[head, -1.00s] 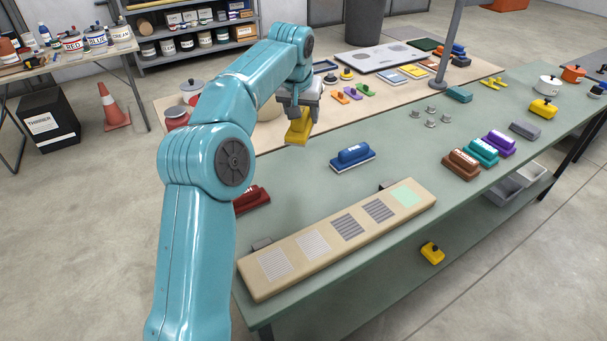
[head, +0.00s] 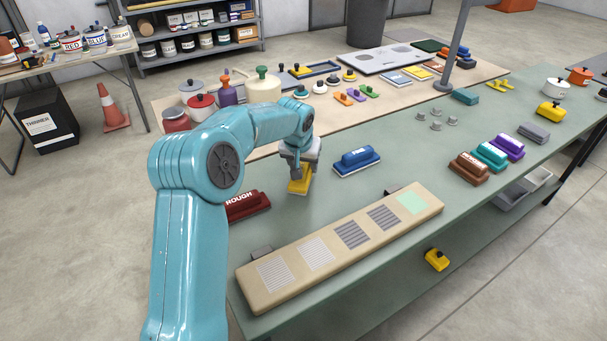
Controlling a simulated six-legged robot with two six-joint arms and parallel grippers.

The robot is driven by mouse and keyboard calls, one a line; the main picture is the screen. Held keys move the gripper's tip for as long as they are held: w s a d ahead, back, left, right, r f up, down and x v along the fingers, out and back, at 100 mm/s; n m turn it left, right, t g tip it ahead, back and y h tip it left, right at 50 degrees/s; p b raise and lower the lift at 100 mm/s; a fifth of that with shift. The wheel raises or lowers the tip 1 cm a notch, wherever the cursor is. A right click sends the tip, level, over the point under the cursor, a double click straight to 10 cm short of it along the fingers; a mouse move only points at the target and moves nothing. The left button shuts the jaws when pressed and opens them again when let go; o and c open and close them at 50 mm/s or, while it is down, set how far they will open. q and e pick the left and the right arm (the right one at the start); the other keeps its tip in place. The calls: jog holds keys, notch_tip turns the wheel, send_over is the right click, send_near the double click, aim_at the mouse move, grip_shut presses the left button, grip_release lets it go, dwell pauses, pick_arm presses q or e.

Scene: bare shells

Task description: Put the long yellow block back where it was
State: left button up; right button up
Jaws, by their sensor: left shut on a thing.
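My left gripper (head: 299,163) points down and is shut on the long yellow block (head: 299,186). The block is between the red block marked ROUGH (head: 246,205) and the blue block (head: 357,161), apart from both. It is low over the green table; I cannot tell whether its underside touches the surface. The gripper hides its upper part. My right gripper is not in view.
A beige board with striped patches (head: 345,240) lies in front. Brown (head: 469,168), teal (head: 490,156) and purple (head: 508,146) blocks stand to the right. Another yellow object (head: 550,112) is farther right. Small grey knobs (head: 436,126) stand behind; the green table between is clear.

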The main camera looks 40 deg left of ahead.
pick_arm(q)
notch_tip(320, 180, down, 4)
jog(key=shift+f, duration=0.1)
jog(key=shift+w, duration=0.1)
jog(key=shift+f, duration=0.15)
jog(key=o, duration=0.9)
jog(key=shift+o, duration=0.2)
jog(key=shift+r, duration=0.35)
jog(key=v, duration=1.1)
jog(key=shift+r+b, duration=0.3)
jog(key=shift+r, duration=0.05)
jog(key=shift+d+f, duration=0.1)
